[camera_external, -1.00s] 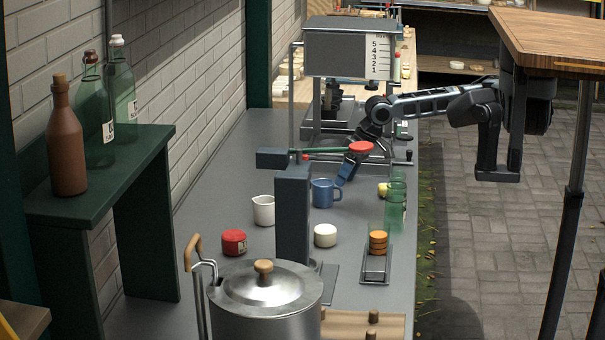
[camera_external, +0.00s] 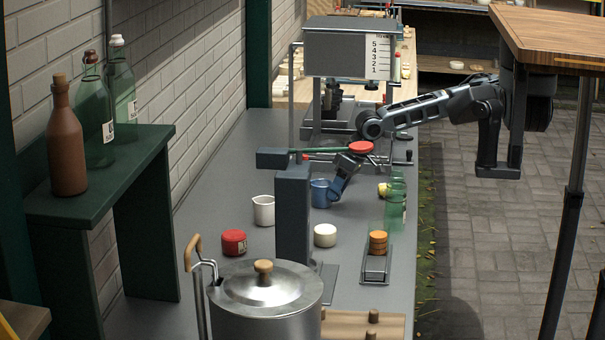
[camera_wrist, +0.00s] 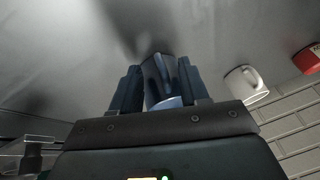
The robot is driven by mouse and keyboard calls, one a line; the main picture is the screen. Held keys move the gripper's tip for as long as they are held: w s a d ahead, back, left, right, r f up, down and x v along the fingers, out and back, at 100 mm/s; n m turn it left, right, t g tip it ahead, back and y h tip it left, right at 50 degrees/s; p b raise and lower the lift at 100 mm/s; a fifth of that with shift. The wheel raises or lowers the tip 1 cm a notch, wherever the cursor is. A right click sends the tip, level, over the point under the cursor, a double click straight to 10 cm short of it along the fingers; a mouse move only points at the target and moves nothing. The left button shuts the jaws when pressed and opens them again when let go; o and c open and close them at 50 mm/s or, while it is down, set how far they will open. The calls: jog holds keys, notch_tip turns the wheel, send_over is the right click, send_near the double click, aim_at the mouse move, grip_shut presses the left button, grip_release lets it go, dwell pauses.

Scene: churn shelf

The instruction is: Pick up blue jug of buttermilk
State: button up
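The blue jug (camera_external: 320,194) stands upright on the grey counter in the external view, right of the white jug. My gripper (camera_external: 338,192) is low at the jug's right side and hides its handle side. In the wrist view, part of the blue jug (camera_wrist: 168,102) shows between the two fingers of my gripper (camera_wrist: 160,72). The fingers look apart, one on each side of that part. I cannot tell whether they touch it. The jug's contents are not visible.
A white jug (camera_external: 263,211), a red tin (camera_external: 234,242) and a white round piece (camera_external: 325,235) stand nearby. A dark post (camera_external: 293,215) rises in front, with a green bar and red knob (camera_external: 361,147) above my gripper.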

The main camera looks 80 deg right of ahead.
grip_shut()
dwell(0.6)
jog(key=shift+r, duration=1.1)
jog(key=shift+r+b, duration=0.3)
jog(key=shift+r, duration=0.55)
jog(key=s+d+r+b, duration=0.1)
jog(key=s+d+r, duration=0.6)
jog(key=s, duration=0.2)
jog(key=shift+d+r, duration=0.1)
dwell(2.1)
